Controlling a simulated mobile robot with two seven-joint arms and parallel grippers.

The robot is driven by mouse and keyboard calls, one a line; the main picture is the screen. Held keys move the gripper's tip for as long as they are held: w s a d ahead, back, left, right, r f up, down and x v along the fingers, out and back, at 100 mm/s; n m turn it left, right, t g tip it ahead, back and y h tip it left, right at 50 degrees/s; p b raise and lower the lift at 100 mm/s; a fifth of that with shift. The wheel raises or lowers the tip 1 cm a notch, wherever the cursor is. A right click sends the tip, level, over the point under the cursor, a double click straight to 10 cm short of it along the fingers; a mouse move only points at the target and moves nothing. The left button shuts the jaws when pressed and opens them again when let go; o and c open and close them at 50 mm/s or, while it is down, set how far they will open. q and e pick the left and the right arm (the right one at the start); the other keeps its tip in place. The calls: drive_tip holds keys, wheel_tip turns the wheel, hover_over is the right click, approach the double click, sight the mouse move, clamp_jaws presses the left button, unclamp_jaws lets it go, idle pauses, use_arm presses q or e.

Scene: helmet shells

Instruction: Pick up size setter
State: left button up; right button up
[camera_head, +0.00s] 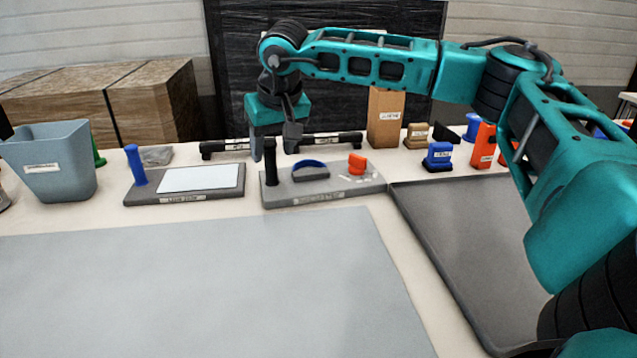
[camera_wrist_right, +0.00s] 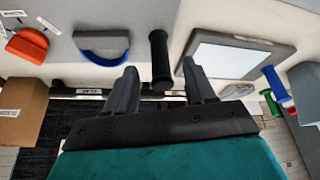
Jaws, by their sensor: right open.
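A grey board (camera_head: 330,192) stands near the back middle of the table. Its front label ends in what looks like "setter", but I cannot read it surely. It has an upright black handle (camera_head: 271,165) at its left end, a blue arc piece (camera_head: 311,171) and an orange knob (camera_head: 357,164). My right gripper (camera_head: 274,146) is open, pointing down above the black handle. In the right wrist view the black handle (camera_wrist_right: 160,58) lines up with the gap between the fingers (camera_wrist_right: 161,74); I cannot tell whether they touch it. My left gripper is out of view.
A board with a blue handle and white panel (camera_head: 200,179) stands to the left. Black bars (camera_head: 335,140) lie behind, beside a cardboard box (camera_head: 385,118). A blue-grey bin (camera_head: 55,175) is at far left. The grey mat (camera_head: 200,285) in front is clear.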

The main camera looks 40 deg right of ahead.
sight(270, 161)
drive_tip(key=b+x, duration=0.1)
drive_tip(key=x, duration=0.4)
drive_tip(key=shift+w+d, duration=0.1)
drive_tip(key=shift+w, duration=0.1)
drive_tip(key=shift+r, duration=0.1)
drive_tip(key=shift+c, duration=0.2)
clamp_jaws()
